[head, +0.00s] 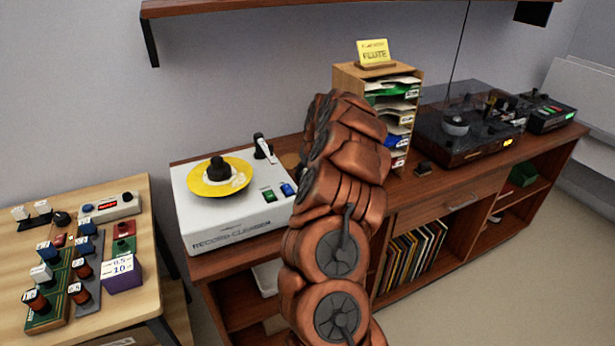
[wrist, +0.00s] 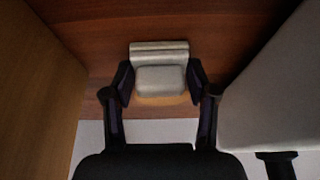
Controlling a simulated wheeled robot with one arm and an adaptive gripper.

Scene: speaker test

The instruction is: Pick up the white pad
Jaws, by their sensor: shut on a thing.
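The white pad (wrist: 160,79) is a small block with a pale ridged strip along its far edge and a tan lower edge in the wrist view. My gripper (wrist: 160,86) has one dark finger on each side of it and is shut on it. The pad is over the dark red-brown wood of the cabinet top; I cannot tell whether it touches the wood. In the head view my arm hides both the gripper and the pad.
The white record cleaner (head: 232,224) with a yellow disc (head: 200,186) stands left of my arm. A wooden rack (head: 346,78) with a yellow flute sign stands behind it. A turntable (head: 450,150) is to the right. A light table (head: 150,260) with several small devices is at far left.

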